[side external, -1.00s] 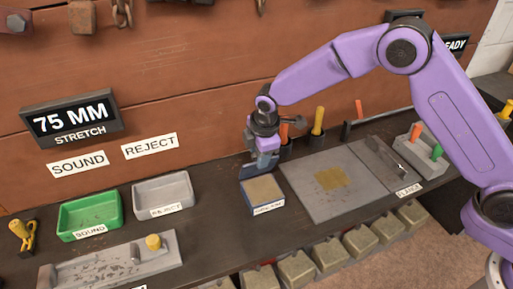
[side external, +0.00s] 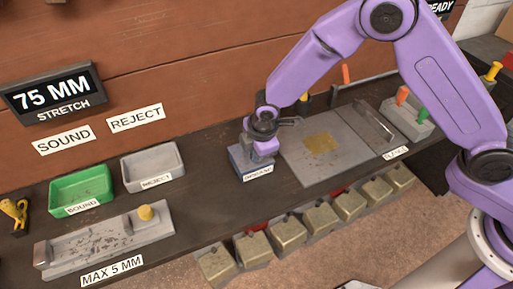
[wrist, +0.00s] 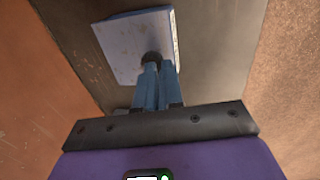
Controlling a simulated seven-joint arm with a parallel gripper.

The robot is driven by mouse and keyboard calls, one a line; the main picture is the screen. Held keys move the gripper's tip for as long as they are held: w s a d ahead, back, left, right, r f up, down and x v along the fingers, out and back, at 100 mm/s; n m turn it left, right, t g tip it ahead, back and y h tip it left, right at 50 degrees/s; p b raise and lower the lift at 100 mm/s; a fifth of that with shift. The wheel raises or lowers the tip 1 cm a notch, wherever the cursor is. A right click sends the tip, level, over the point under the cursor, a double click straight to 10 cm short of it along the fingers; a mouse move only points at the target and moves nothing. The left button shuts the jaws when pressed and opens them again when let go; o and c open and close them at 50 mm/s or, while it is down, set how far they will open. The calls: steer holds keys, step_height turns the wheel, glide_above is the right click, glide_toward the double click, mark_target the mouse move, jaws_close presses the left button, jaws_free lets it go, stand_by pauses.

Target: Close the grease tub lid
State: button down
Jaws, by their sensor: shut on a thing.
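The grease tub (side external: 240,162) is a small blue box with a white label on its front, standing on the dark bench in the side view. My gripper (side external: 262,153) is right above it and hides part of its top. In the wrist view the pale blue lid (wrist: 122,45) lies as a flat square below the fingers, and no tan grease shows. My gripper (wrist: 152,66) is shut on the dark round knob (wrist: 152,57) at the lid's edge. Whether the lid sits fully flush on the tub cannot be told.
A grey plate (side external: 310,165) with a tan patch lies just right of the tub. A grey tray (side external: 152,178) and a green tray (side external: 82,200) stand to the left. Several metal blocks (side external: 290,233) line the bench front. Bench between tub and grey tray is clear.

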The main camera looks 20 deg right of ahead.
steer(key=shift+s+d+f, duration=0.25)
steer(key=shift+d+f, duration=0.05)
steer(key=shift+f, duration=0.35)
steer(key=shift+s+d+f, duration=0.2)
steer(key=shift+d+f, duration=0.05)
steer(key=shift+f, duration=0.4)
steer(key=c, duration=1)
jaws_free()
steer(key=shift+c, duration=0.2)
steer(key=shift+o, duration=0.5)
steer(key=shift+a+r, duration=0.1)
steer(key=shift+r, duration=0.4)
steer(key=shift+o, duration=0.7)
steer(key=v, duration=1.8)
steer(key=shift+a+r, duration=0.25)
steer(key=shift+a, duration=0.15)
